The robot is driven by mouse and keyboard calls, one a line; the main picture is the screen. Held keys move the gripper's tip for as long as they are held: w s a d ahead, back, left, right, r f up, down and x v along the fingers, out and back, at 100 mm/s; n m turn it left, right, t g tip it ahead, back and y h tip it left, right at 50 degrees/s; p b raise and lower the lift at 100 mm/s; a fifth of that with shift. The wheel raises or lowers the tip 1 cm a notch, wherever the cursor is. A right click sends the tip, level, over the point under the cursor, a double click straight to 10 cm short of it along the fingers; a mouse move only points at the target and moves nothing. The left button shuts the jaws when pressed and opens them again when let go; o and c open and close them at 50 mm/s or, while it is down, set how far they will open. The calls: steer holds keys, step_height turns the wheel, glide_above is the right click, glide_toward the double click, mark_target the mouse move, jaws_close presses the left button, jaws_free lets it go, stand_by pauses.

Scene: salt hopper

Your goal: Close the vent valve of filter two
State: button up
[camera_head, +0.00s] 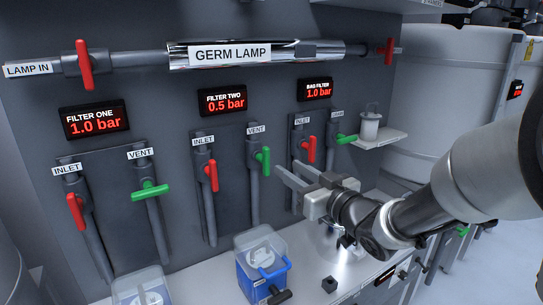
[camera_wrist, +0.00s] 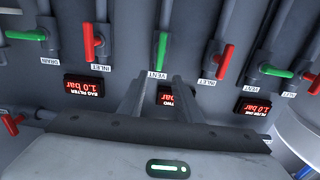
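The filter two vent valve has a green handle (camera_head: 263,161) that stands roughly upright, in line with its pipe, under a VENT label. The wrist view is upside down and shows this green handle (camera_wrist: 161,52) just beyond the fingertips, near the middle. My gripper (camera_head: 289,168) is open and empty, to the right of the handle and apart from it in the head view. In the wrist view its two fingers (camera_wrist: 161,80) are spread, with a clear gap between them. The filter two display (camera_head: 223,101) reads 0.5 bar.
The red filter two inlet handle (camera_head: 212,176) is left of the vent. The red bag filter inlet handle (camera_head: 311,149) and green drain handle (camera_head: 346,139) are close above my gripper. Below, a blue-and-clear container (camera_head: 262,265) stands on the white bench.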

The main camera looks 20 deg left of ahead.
mark_target(268, 155)
steer(key=x, duration=1.2)
steer(key=shift+w+a+b, duration=0.1)
steer(key=shift+w+b, duration=0.1)
steer(key=shift+b, duration=0.2)
jaws_close()
